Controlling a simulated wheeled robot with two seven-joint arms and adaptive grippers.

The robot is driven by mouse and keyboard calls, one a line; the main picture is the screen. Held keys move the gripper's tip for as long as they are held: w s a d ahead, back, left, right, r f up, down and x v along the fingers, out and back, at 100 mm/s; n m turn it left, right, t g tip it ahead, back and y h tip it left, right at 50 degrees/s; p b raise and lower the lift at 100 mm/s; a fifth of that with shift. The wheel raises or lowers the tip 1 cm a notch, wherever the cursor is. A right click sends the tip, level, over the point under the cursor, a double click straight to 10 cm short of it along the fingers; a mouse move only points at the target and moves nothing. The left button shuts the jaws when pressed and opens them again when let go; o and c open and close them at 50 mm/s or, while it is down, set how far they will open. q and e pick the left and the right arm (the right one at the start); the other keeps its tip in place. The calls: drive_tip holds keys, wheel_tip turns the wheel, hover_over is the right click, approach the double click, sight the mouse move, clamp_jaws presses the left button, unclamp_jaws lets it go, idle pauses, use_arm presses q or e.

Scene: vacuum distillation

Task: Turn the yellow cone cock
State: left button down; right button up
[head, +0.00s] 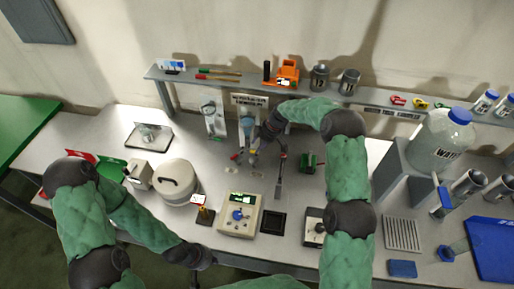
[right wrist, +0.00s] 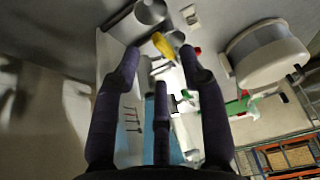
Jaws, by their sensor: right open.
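The yellow cone cock (right wrist: 163,45) shows in the right wrist view, just ahead of and between the fingertips of my right gripper (right wrist: 160,55). The fingers are spread apart, and I cannot tell whether any of them touches it. In the head view my right gripper (head: 259,138) is at the glass apparatus (head: 247,124) at the back middle of the bench and hides part of it.
A white round pot (head: 176,182) and a beige control box (head: 240,214) stand in front of the apparatus. A shelf (head: 220,77) with cans and an orange item runs behind it. A large water bottle (head: 440,140) stands right.

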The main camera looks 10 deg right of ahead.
sight(251, 152)
drive_tip(key=shift+x, duration=1.6)
clamp_jaws()
drive_tip(key=shift+a+r, duration=0.1)
drive_tip(key=shift+a, duration=0.05)
drive_tip(key=shift+a+r+g+h, duration=0.1)
drive_tip(key=shift+r+g+h, duration=0.15)
drive_tip(key=shift+h, duration=0.45)
